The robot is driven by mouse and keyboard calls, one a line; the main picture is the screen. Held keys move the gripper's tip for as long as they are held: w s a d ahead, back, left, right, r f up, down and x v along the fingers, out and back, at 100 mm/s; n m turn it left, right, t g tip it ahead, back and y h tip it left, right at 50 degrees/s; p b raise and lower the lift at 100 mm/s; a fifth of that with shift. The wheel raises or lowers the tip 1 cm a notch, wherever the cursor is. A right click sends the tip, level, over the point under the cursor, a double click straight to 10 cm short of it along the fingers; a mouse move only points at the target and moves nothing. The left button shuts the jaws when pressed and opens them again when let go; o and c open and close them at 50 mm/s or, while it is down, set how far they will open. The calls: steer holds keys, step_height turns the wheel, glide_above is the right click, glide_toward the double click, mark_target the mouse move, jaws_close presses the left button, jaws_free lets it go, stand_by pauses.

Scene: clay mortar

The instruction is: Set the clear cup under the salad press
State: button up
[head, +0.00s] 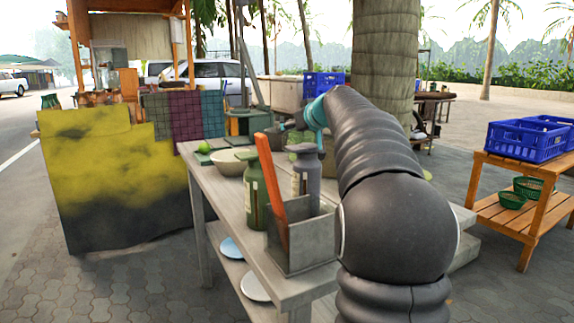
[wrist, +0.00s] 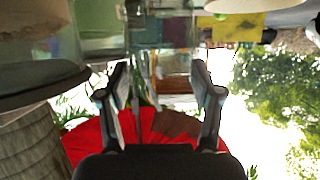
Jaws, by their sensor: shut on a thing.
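My gripper (wrist: 162,95) has its two dark fingers on either side of a clear see-through cup (wrist: 170,68) in the wrist view, and is shut on it. The cup's outline blends with the blurred background. In the head view my arm reaches over the table, and the gripper (head: 290,129) is small and partly hidden at the far end. I cannot make out the cup there. A green-grey stand-like thing (head: 246,121) at the table's far end may be the salad press, but I cannot tell for sure.
The grey table (head: 222,192) bears a beige bowl (head: 229,164), a green bottle (head: 255,197), a grey bottle (head: 306,177) and a grey box (head: 300,246) with an orange stick. A tree trunk (head: 383,55) stands behind. Blue crates (head: 525,140) sit on a wooden rack at right.

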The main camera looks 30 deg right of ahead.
steer(key=shift+f+b, duration=0.75)
steer(key=shift+f, duration=2.9)
steer(key=shift+f+b, duration=0.25)
steer(key=shift+b, duration=0.05)
steer(key=o, duration=0.9)
steer(key=shift+r, duration=0.1)
steer(key=shift+c, duration=0.2)
